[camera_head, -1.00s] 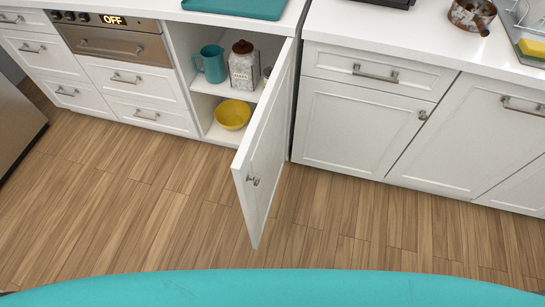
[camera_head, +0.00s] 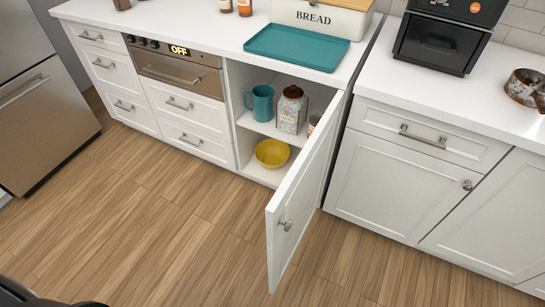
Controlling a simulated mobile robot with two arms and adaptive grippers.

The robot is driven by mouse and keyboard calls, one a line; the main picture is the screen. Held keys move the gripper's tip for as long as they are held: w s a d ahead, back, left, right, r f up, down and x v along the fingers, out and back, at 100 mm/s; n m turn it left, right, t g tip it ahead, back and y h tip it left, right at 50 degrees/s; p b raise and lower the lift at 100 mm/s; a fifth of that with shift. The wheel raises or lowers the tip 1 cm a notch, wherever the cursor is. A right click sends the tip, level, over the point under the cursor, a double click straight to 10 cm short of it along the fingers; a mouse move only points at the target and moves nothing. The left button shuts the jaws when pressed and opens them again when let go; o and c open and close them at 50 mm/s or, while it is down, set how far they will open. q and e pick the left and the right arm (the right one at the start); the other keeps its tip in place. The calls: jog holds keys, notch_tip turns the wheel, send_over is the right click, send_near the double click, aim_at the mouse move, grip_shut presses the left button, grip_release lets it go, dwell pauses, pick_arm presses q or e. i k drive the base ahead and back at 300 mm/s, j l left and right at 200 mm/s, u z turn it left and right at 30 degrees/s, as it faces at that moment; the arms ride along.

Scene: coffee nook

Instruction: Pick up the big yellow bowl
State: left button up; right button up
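The big yellow bowl (camera_head: 272,153) sits upright on the bottom shelf of an open lower cabinet (camera_head: 250,170), near the middle of the head view. The cabinet door (camera_head: 300,215) stands swung out to the right of the bowl. On the shelf above are a teal pitcher (camera_head: 260,103) and a glass jar with a brown lid (camera_head: 291,110). Neither gripper can be made out in the view.
Open wooden floor (camera_head: 170,235) lies in front of the cabinet. The door juts into this space. A teal tray (camera_head: 297,47) and a bread box (camera_head: 320,17) stand on the counter above. A steel appliance (camera_head: 45,110) stands at the left.

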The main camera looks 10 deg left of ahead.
aim_at(270, 152)
jog(key=i+j+z, duration=0.15)
jog(key=j+z, duration=0.3)
jog(key=j, duration=0.5)
jog(key=j+z, duration=0.4)
jog(key=j, duration=0.5)
